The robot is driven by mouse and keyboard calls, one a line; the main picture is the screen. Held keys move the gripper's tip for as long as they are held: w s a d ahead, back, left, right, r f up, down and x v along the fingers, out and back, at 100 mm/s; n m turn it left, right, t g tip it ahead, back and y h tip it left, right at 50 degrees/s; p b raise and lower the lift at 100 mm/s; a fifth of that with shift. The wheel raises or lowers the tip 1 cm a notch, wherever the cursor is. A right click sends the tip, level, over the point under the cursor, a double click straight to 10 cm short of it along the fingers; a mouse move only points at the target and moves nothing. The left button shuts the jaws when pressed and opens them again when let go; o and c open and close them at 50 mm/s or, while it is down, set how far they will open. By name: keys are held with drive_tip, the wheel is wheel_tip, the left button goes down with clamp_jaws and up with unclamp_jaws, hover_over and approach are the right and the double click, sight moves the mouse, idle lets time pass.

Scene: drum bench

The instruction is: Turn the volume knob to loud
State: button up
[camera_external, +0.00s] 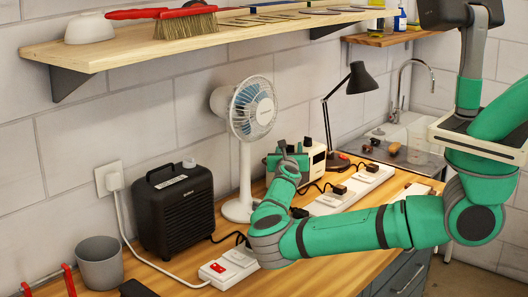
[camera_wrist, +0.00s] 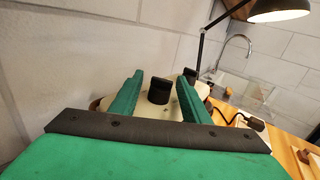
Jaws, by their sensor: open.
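A cream box-shaped device (camera_external: 318,158) stands on the bench between the fan and the desk lamp. It also shows in the wrist view (camera_wrist: 240,92), with a black knob (camera_wrist: 159,91) on its top and a second dark knob (camera_wrist: 190,75) to the right. My gripper (camera_external: 291,148) is at the device, partly hiding it in the external view. In the wrist view my gripper (camera_wrist: 158,95) is open, its green fingers on either side of the nearer black knob, with gaps visible. Labels are too small to read, so I cannot tell which knob is volume.
A black speaker-like box (camera_external: 178,210) and a white fan (camera_external: 246,120) stand to the left. A black desk lamp (camera_external: 352,85) is to the right. White power strips (camera_external: 228,268) and cables lie on the bench. A wooden shelf (camera_external: 130,50) hangs above.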

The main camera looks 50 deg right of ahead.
drive_tip(key=shift+s+d+n+t+y, duration=0.1)
drive_tip(key=shift+n+t+y, duration=0.2)
drive_tip(key=shift+t+y, duration=0.15)
drive_tip(key=shift+n+t+y, duration=0.45)
drive_tip(key=shift+n+t, duration=0.05)
drive_tip(key=shift+t, duration=0.15)
drive_tip(key=shift+n+t+y, duration=1.8)
drive_tip(key=shift+n+y, duration=0.2)
drive_tip(key=shift+y, duration=0.6)
drive_tip(key=v, duration=1.1)
drive_tip(key=d+r+n+t+y, duration=0.1)
drive_tip(key=d+r+n+y, duration=0.1)
drive_tip(key=r, duration=0.7)
drive_tip(key=w+d+r+n+y, duration=0.1)
drive_tip(key=d+r+n+y, duration=0.2)
drive_tip(key=r, duration=0.7)
drive_tip(key=w+d+r+n+t+y, duration=0.1)
drive_tip(key=d+r+n+y, duration=0.2)
drive_tip(key=r, duration=0.6)
drive_tip(key=shift+d+r+t+y, duration=0.2)
drive_tip(key=shift+d+t+y, duration=0.1)
drive_tip(key=shift+d+y, duration=0.75)
drive_tip(key=shift+a, duration=0.1)
